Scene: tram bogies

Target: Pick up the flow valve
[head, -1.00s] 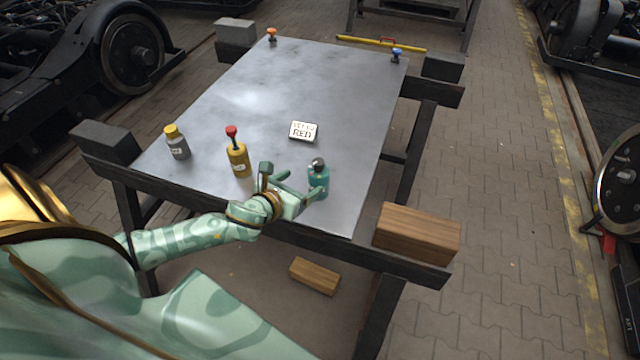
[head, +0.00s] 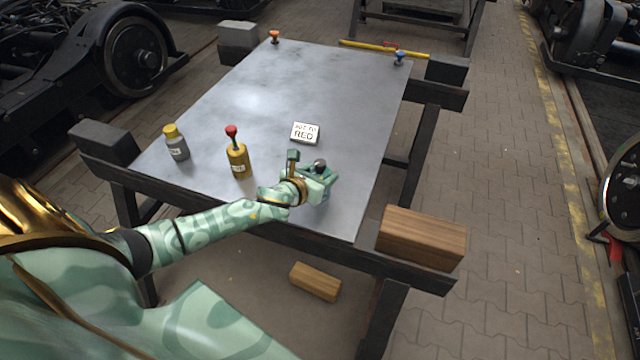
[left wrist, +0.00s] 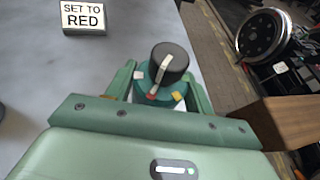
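The flow valve (head: 320,164) is a teal cylinder with a dark knob, upright near the table's front edge. In the left wrist view the flow valve (left wrist: 170,60) shows a pale bar on its knob, with red, yellow and white marks around it. The bar's lower end lies by the red mark. My left gripper (head: 325,180) has its fingers on either side of the valve's body. In the left wrist view the left gripper (left wrist: 160,78) looks open around it; contact is not clear. My right gripper is not in view.
A "SET TO RED" sign (head: 305,132) lies behind the valve. A yellow bottle with a red top (head: 238,162) and a grey bottle with a yellow cap (head: 177,146) stand left on the metal table (head: 250,100). A wooden block (head: 421,237) is at the front right.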

